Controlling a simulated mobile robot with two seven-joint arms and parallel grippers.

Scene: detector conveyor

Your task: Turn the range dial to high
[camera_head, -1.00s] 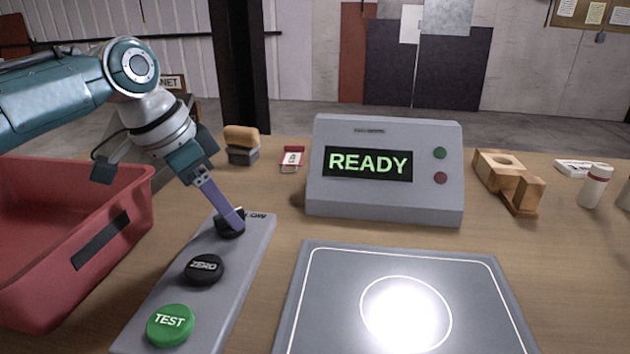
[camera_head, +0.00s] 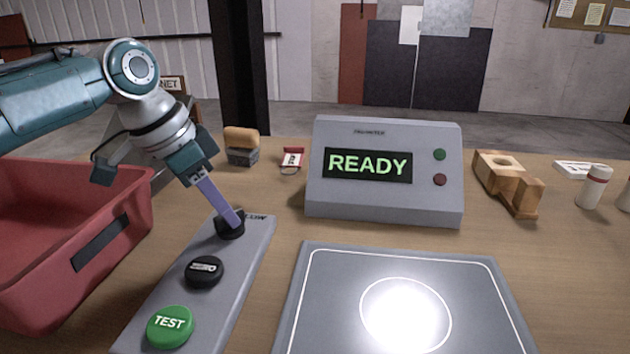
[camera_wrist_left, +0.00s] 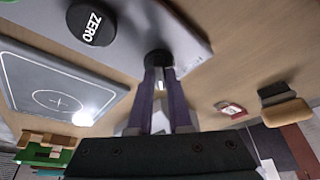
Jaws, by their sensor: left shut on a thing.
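The range dial (camera_head: 230,228) is a black knob at the far end of a grey control panel (camera_head: 233,279). A label ending in "LOW" is partly visible beside it. My left gripper (camera_head: 231,219) reaches down from the upper left with its purple fingers shut on the dial. In the left wrist view the dial (camera_wrist_left: 158,58) sits between the two fingertips of my left gripper (camera_wrist_left: 162,75). The dial's pointer is hidden by the fingers, so its setting cannot be read. My right gripper is not in view.
A black ZERO button (camera_head: 204,271) and a green TEST button (camera_head: 171,326) sit nearer on the panel. A red bin (camera_head: 128,215) stands close on the left. A READY display box (camera_head: 385,208) and a grey plate (camera_head: 470,300) stand to the right.

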